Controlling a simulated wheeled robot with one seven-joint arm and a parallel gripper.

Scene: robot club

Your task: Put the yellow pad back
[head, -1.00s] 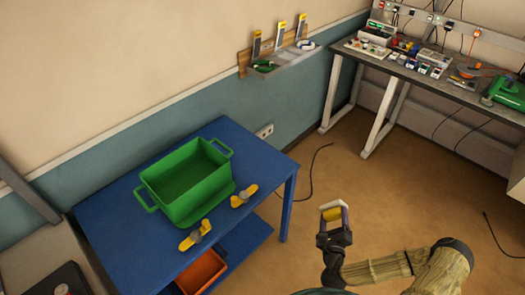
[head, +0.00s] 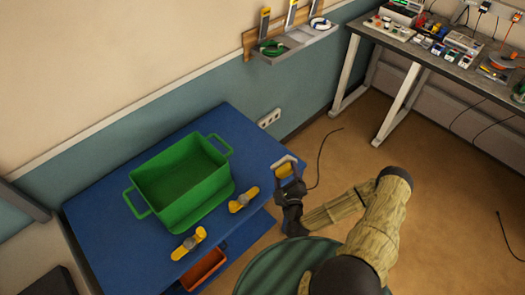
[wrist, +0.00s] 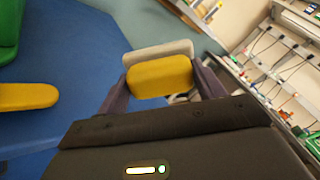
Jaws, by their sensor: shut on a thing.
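The yellow pad (wrist: 160,77) is between the fingers of my gripper (wrist: 163,86) in the wrist view, with a pale grey layer behind its far edge. My gripper is shut on it. In the head view the pad (head: 284,171) shows small and yellow in my gripper (head: 285,166), which is near the right end of the blue table (head: 253,141). A green crate (head: 205,210) stands on that table, left of my gripper and apart from it. The crate's inside looks empty.
Two yellow pieces with grey knobs, one nearer the right (head: 243,200) and one nearer the front (head: 188,244), lie before the crate. An orange bin (head: 204,268) sits below. A wall shelf (head: 300,42) holds tools. A grey workbench (head: 450,62) stands at the right.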

